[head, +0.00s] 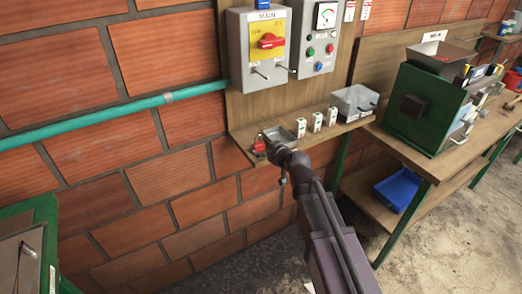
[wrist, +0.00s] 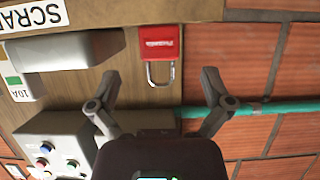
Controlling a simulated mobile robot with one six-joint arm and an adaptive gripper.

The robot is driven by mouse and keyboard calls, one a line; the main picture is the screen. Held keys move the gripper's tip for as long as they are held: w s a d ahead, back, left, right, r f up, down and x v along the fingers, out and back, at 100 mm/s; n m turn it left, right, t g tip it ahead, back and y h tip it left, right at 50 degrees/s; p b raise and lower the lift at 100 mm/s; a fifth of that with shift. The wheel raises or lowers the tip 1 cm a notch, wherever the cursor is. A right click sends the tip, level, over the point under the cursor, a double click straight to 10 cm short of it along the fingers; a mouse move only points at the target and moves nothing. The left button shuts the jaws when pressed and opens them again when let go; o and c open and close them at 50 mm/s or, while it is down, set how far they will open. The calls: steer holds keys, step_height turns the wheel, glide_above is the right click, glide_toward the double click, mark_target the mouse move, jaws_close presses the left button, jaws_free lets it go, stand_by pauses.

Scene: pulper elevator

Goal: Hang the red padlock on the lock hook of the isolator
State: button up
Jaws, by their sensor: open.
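The red padlock (head: 259,146) lies at the left end of the wooden shelf. In the wrist view its red body (wrist: 160,43) is at the top, with the metal shackle pointing down the picture. My gripper (head: 278,157) is just right of the padlock in the head view, partly hiding the area. In the wrist view its open fingers (wrist: 161,80) spread to either side of the shackle, empty. The isolator (head: 240,52) is a grey box marked MAIN with a yellow plate and red handle, above the shelf. Two small rods (head: 262,73) stick out low on it.
A grey tray (wrist: 75,52) sits beside the padlock. Several small white boxes (head: 316,122) and a clear-lidded box (head: 354,101) stand along the shelf. A grey control box (head: 318,38) hangs right of the isolator. A teal pipe (head: 130,105) crosses the brick wall.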

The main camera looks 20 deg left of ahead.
mark_target(260, 146)
steer(key=shift+w+a, duration=0.1)
stand_by(0.3)
steer(key=shift+b+x, duration=0.95)
steer(key=shift+x, duration=1.7)
steer(key=c, duration=1.3)
